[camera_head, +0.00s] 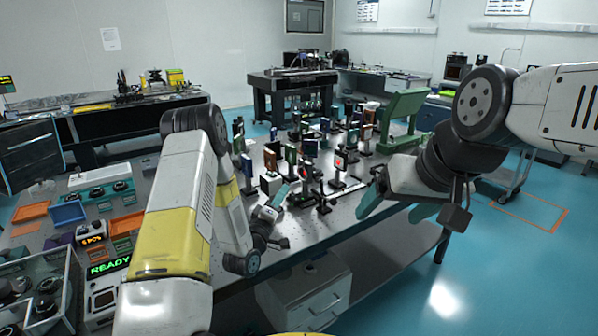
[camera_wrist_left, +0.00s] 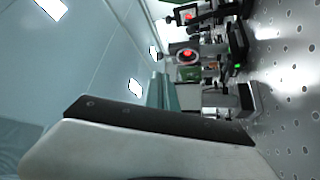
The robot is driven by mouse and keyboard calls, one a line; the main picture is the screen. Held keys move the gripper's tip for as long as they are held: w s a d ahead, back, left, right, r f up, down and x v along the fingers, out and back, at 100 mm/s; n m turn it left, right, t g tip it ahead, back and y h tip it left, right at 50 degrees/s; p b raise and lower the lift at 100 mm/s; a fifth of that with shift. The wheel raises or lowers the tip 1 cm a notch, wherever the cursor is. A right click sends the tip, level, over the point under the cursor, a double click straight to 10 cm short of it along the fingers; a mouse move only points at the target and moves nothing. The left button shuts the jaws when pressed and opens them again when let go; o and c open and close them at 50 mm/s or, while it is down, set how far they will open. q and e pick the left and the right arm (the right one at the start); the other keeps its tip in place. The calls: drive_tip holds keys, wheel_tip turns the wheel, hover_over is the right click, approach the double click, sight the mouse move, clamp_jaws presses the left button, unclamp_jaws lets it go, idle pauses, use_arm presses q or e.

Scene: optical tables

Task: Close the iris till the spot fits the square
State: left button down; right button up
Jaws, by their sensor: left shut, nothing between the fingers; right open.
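A white card (camera_head: 340,161) with a red spot stands among the mounts in the middle of the optical table. A dark mount (camera_head: 302,186) with a red glow stands nearer to my left gripper. In the left wrist view, a round ring mount (camera_wrist_left: 183,58), which looks like the iris, has a red spot at its centre. A second red spot shows on a framed plate (camera_wrist_left: 187,14) above it. The square and spot fit are too small to judge.
Several posts and mounts crowd the optical table (camera_head: 345,208); its near right strip is bare. A green sloped stand (camera_head: 401,113) is at the back right. Coloured trays (camera_head: 68,213) and a lit READY box (camera_head: 108,267) are at left. A drawer cabinet (camera_head: 305,292) sits below.

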sight(304, 160)
use_arm(q)
drive_tip(key=x, duration=1.3)
drive_tip(key=shift+w+d, duration=0.2)
drive_tip(key=shift+w, duration=0.1)
drive_tip(key=shift+w+a+r, duration=0.1)
drive_tip(key=shift+w+a+r+n+g+y, duration=0.2)
drive_tip(key=shift+w+a+n+g+y, duration=0.35)
drive_tip(key=shift+n, duration=0.8)
drive_tip(key=shift+w+a+r+n+g+y, duration=0.25)
drive_tip(key=shift+w+n+g, duration=0.3)
drive_tip(key=shift+n+g, duration=0.65)
drive_tip(key=shift+w+a+r+n+g+y, duration=0.1)
drive_tip(key=shift+w+a+n+g+y, duration=0.45)
drive_tip(key=shift+n, duration=1)
drive_tip(key=shift+d, duration=0.1)
